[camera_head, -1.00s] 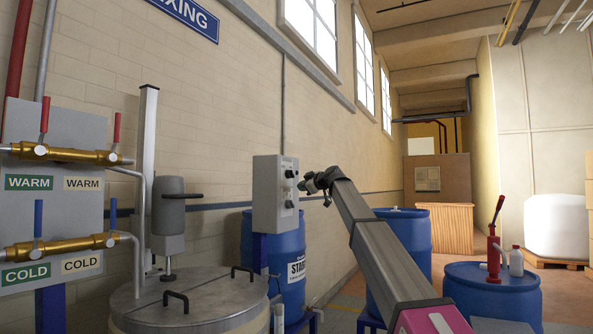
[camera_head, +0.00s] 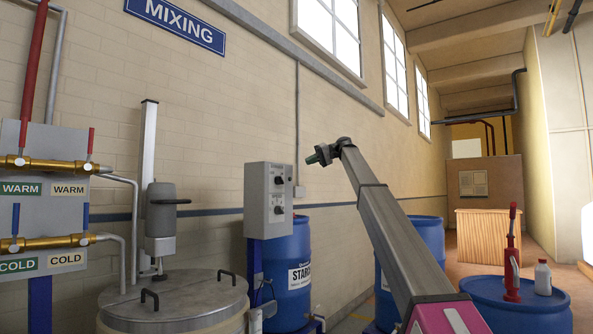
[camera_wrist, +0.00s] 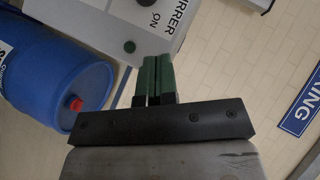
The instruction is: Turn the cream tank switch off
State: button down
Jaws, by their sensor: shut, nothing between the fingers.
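A grey switch box (camera_head: 257,203) stands beside the lidded mixing tank (camera_head: 180,312), with an upper dark knob (camera_head: 278,180) and a lower dark knob (camera_head: 278,210) on its face. In the wrist view the box's pale face (camera_wrist: 165,22) shows upside-down lettering, partly "RRER" and "ON", and a round dark knob (camera_wrist: 129,46). The knob settings are too small to tell. My gripper (camera_head: 314,157) is above and right of the box in the head view, apart from it. Its green fingers (camera_wrist: 158,58) are together and empty, pointing toward the panel in the wrist view.
A blue starch drum (camera_head: 300,277) stands behind the box; it also shows in the wrist view (camera_wrist: 45,70). Warm and cold pipes with valves (camera_head: 45,165) are at the left. A blue drum with a red pump (camera_head: 512,255) is at the right.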

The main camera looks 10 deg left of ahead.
send_near(279, 176)
jog(key=w+a, duration=0.1)
jog(key=a, duration=0.3)
jog(key=shift+s+a+f, duration=0.3)
jog(key=shift+s+f, duration=0.2)
jog(key=shift+s+a+f, duration=0.35)
jog(key=shift+s+f, duration=0.1)
jog(key=shift+f, duration=0.1)
jog(key=shift+s+a+f, duration=0.2)
jog(key=shift+s+f, duration=0.05)
jog(key=shift+s, duration=0.1)
